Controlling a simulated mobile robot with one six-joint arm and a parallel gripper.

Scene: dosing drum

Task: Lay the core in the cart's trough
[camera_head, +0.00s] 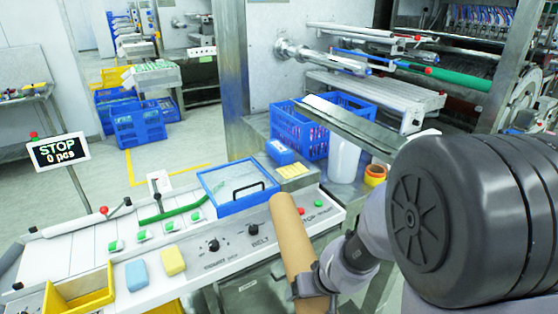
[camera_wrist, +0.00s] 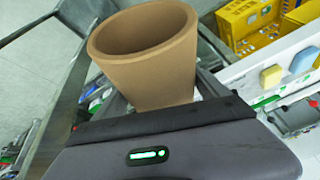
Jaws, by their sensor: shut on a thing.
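The core (camera_head: 291,235), a brown cardboard tube, is in the lower middle of the head view, tilted, in front of the control panel. My gripper (camera_head: 313,284) is shut on it near its lower end. In the wrist view the hollow open end of the core (camera_wrist: 152,92) points up toward the camera, just beyond the dark edge of my gripper (camera_wrist: 155,112). The fingertips are mostly hidden by the core and the gripper body. I cannot make out the cart's trough for sure in either view.
A yellow bin (camera_head: 85,297) is at lower left. A blue crate (camera_head: 300,134) stands behind. Free floor shows at left.

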